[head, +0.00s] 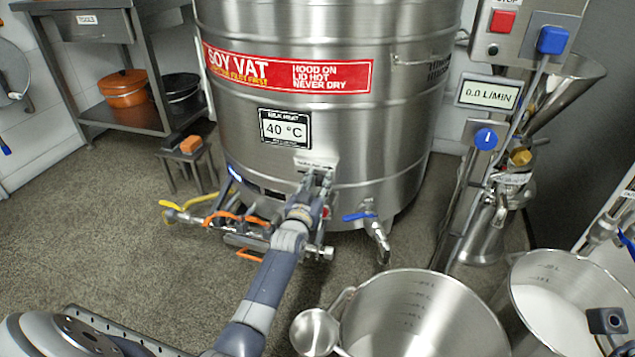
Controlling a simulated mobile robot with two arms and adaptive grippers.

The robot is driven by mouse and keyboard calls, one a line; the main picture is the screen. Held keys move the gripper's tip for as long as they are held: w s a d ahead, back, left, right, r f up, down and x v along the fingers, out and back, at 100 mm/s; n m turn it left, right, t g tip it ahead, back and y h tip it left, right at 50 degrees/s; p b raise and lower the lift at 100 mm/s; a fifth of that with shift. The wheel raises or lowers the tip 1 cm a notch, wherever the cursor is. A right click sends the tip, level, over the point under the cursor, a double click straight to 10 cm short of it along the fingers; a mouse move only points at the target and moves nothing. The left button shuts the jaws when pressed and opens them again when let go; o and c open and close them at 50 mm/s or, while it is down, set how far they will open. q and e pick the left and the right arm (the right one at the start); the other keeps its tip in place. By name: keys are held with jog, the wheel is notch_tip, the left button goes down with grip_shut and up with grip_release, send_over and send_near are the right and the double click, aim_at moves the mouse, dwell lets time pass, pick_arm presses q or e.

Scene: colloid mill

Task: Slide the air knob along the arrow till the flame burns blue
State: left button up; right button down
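The steel soy vat (400,140) stands at the centre back, its readout (285,128) at 40 °C. A small white label (316,163) with tiny print is low on its front. My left gripper (317,188) is at the vat's lower front, just below this label. Its fingers are small and partly hidden by my wrist, so I cannot tell whether they are open or shut. I cannot make out the air knob; my gripper and wrist cover that spot. A small blue-white glow (234,174) shows at the dark burner opening, left of the gripper.
A gas pipe with a yellow handle (170,205) and orange handles (235,217) lies left of my wrist. A blue-handled tap (360,216) is close on the right. A large steel pot (385,310) and a ladle (315,332) stand in front. Floor is open at left.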

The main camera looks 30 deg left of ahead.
dwell(0.3)
pick_arm(q)
jog(key=v, duration=1.2)
jog(key=shift+s+f, duration=0.1)
dwell(0.3)
